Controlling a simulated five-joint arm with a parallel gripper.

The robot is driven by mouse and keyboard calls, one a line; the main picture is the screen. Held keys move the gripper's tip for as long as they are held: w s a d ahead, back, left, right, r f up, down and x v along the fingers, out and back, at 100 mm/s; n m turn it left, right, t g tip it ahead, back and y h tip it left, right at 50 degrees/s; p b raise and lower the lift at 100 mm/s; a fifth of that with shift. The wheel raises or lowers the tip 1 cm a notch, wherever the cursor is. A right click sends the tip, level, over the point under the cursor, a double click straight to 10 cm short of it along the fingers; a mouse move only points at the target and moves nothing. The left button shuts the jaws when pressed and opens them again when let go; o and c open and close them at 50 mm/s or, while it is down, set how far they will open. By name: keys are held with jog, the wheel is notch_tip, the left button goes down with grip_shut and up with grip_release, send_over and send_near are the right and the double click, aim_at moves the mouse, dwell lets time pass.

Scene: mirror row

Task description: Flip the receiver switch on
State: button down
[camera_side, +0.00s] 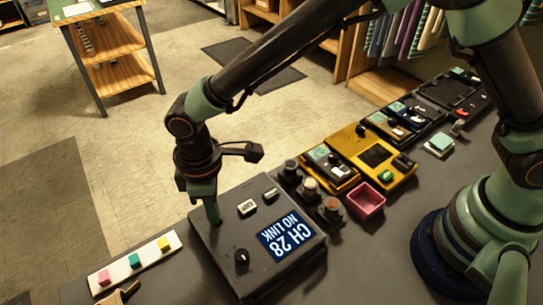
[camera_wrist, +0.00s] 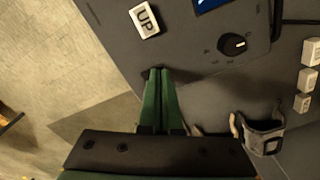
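The receiver (camera_side: 285,278) is a dark grey box on the table, also in the wrist view (camera_wrist: 205,50). My gripper (camera_side: 214,218) points down at the receiver's left part. In the wrist view its green fingers (camera_wrist: 160,72) lie together, tips by a small dark spot on the panel. I cannot make out the switch; the fingers may hide it. Contact cannot be told.
A white strip with coloured blocks (camera_side: 134,262) lies left of the receiver. Dark knobbed units (camera_side: 310,187), a pink bin (camera_side: 366,200) and a yellow device (camera_side: 345,145) stand to its right. A grey strap-like object (camera_wrist: 262,135) and white cubes (camera_wrist: 308,78) show in the wrist view.

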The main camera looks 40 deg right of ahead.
jog(key=shift+r, duration=3.5)
